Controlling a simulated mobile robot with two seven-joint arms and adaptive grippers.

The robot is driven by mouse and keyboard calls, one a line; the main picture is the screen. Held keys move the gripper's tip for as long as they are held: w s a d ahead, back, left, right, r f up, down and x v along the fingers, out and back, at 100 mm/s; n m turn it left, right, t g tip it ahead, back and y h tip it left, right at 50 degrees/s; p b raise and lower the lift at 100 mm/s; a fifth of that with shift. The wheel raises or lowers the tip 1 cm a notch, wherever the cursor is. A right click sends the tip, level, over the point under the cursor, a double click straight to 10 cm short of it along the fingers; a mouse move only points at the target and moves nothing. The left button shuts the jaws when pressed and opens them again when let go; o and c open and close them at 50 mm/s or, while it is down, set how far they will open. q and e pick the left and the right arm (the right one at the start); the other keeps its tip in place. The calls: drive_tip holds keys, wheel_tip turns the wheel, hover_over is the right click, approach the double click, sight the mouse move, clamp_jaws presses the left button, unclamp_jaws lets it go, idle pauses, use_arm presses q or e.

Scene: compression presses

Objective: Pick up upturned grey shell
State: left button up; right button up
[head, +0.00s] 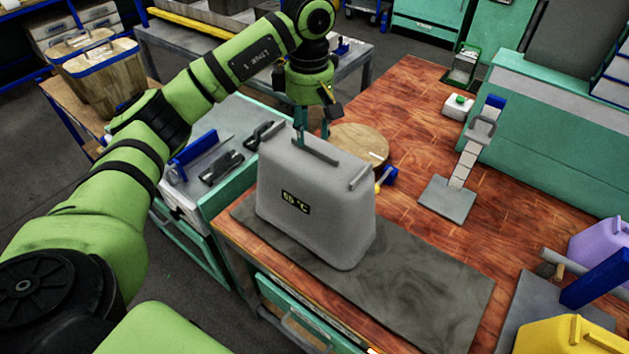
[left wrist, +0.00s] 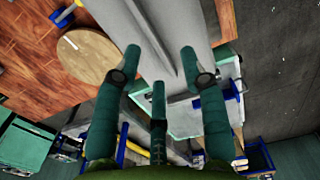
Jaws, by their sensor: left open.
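The grey shell (head: 310,208) is a tall grey box-like body with a small dark label marked in °C. It stands on a dark mat (head: 435,292) at the near edge of the wooden table, with ridges on its top. My left gripper (head: 311,131) points down at the top of the shell, around or just behind the left ridge. In the left wrist view its green fingers (left wrist: 160,62) are spread apart, with the grey shell (left wrist: 152,15) beyond the tips. I cannot tell whether the fingers touch it. My right gripper is in neither view.
A round wooden disc (head: 360,144) lies close behind the shell. A stand with a blue top (head: 460,172) is to its right. Yellow (head: 565,338) and purple (head: 602,240) containers are at the right.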

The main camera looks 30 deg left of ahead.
sight(312, 151)
use_arm(q)
drive_tip(key=f, duration=0.1)
drive_tip(key=f+p, duration=0.1)
drive_tip(key=shift+w+d+f, duration=0.1)
drive_tip(key=shift+w+f, duration=0.15)
drive_tip(key=shift+f, duration=0.05)
drive_tip(key=shift+f+p, duration=0.4)
drive_tip(key=shift+f, duration=0.3)
clamp_jaws()
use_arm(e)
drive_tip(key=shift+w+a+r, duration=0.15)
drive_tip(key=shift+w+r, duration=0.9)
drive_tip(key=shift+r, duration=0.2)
